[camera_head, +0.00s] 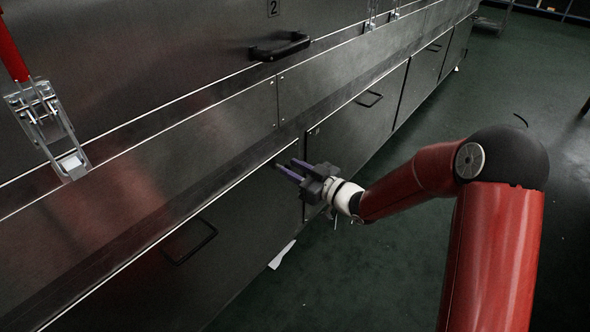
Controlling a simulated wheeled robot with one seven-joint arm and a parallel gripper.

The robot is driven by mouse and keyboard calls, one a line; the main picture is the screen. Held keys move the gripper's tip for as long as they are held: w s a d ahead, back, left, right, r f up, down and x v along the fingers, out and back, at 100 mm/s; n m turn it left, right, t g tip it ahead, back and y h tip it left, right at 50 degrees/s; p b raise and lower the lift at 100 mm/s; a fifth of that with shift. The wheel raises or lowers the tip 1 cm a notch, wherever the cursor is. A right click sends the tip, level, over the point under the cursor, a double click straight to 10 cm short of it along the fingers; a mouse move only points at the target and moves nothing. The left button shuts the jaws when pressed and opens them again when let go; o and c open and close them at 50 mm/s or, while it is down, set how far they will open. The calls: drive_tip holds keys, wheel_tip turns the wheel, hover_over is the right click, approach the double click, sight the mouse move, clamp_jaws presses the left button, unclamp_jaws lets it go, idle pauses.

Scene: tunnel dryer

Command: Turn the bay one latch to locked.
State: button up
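My gripper (286,166) has two purple fingers pointing at the steel front of the dryer, near the upper right corner of a lower door. The fingers show a gap between them. A small dark part (276,163), possibly the bay one latch, shows at the fingertips. It is partly hidden by the fingers, and I cannot tell whether they touch it or which way it is turned. The lower door (235,240) beside it has a black wire handle (190,242) and looks closed.
A red-handled toggle clamp (50,130) sticks out at the left. A black pull handle (280,47) is on the upper panel below a "2" label (273,8). Another lower door (355,120) lies further along. A white scrap (282,255) lies on the green floor, which is mostly clear.

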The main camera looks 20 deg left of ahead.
clamp_jaws()
drive_tip(key=shift+m, duration=0.3)
drive_tip(key=m+p, duration=0.2)
drive_tip(key=m, duration=0.1)
drive_tip(key=shift+w+d+r+p, duration=0.1)
drive_tip(key=shift+w+d+p, duration=0.05)
drive_tip(key=shift+w+p, duration=0.2)
drive_tip(key=m+p, duration=0.2)
drive_tip(key=m, duration=0.2)
drive_tip(key=shift+w+d+f+m+p, duration=0.15)
drive_tip(key=shift+w+f+m+p, duration=0.1)
drive_tip(key=shift+m+p, duration=0.15)
drive_tip(key=m, duration=0.1)
drive_tip(key=m+p, duration=0.1)
drive_tip(key=m, duration=0.1)
drive_tip(key=m+p, duration=0.1)
drive_tip(key=m, duration=0.1)
drive_tip(key=shift+w+d+f, duration=0.1)
drive_tip(key=shift+w+f, duration=0.1)
drive_tip(key=shift+f, duration=0.15)
drive_tip(key=shift+f+m+p, duration=0.2)
drive_tip(key=shift+m+p, duration=0.1)
drive_tip(key=shift+m, duration=0.85)
drive_tip(key=shift+f+m+p, duration=0.2)
drive_tip(key=shift+m+p, duration=0.05)
drive_tip(key=shift+m, duration=0.9)
